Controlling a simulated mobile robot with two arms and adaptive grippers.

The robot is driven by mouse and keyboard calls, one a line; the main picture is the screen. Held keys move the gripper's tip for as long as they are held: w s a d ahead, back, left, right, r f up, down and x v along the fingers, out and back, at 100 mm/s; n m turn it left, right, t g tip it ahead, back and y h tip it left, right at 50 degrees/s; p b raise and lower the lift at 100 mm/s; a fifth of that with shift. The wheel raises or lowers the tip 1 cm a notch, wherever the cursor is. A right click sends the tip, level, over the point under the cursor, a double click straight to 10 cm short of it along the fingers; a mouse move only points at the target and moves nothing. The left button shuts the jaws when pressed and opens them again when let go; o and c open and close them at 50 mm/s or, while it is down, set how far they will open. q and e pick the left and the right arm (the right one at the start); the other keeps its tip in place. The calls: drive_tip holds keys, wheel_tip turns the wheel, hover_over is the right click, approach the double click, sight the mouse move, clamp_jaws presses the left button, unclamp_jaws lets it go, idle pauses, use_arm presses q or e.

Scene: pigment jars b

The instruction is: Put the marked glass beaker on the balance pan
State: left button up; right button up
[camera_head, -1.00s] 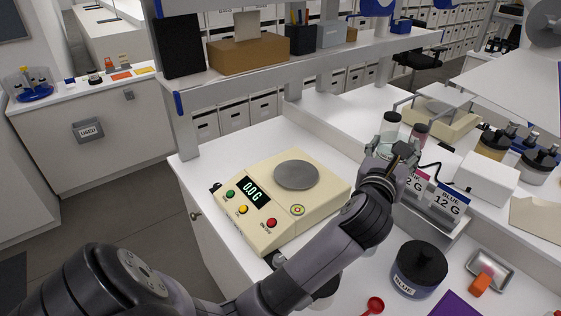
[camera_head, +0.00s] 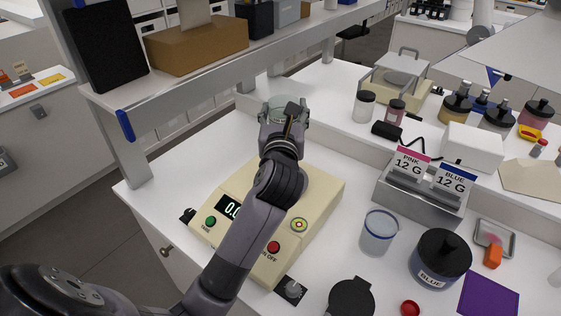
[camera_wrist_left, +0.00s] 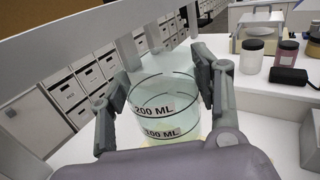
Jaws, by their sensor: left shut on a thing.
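The marked glass beaker (camera_wrist_left: 160,108) is clear and greenish, with black rings and the labels 200 ML and 100 ML in the left wrist view. My left gripper (camera_wrist_left: 163,85) is shut on it, one finger on each side. In the head view the left gripper (camera_head: 285,118) holds the beaker (camera_head: 291,104) near the back of the cream balance (camera_head: 323,203). My left arm hides most of the pan (camera_head: 318,184) and part of the balance display. I cannot tell the beaker's height above the balance. My right gripper is not in view.
A grey holder (camera_head: 424,196) with PINK and BLUE 12 G cards stands right of the balance. A clear blue-tinted cup (camera_head: 379,232) and a black-lidded BLUE jar (camera_head: 440,257) stand in front. The shelf (camera_head: 220,68) runs behind the balance.

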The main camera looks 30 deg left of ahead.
use_arm(q)
drive_tip(key=f, duration=1.4)
drive_tip(key=shift+a+b, duration=0.25)
drive_tip(key=shift+b, duration=0.1)
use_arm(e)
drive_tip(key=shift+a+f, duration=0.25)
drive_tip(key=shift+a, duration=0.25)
use_arm(q)
drive_tip(key=shift+d, duration=0.1)
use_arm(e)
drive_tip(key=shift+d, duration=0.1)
use_arm(q)
drive_tip(key=shift+f, duration=0.1)
drive_tip(key=o, duration=1.2)
drive_tip(key=shift+o, duration=0.2)
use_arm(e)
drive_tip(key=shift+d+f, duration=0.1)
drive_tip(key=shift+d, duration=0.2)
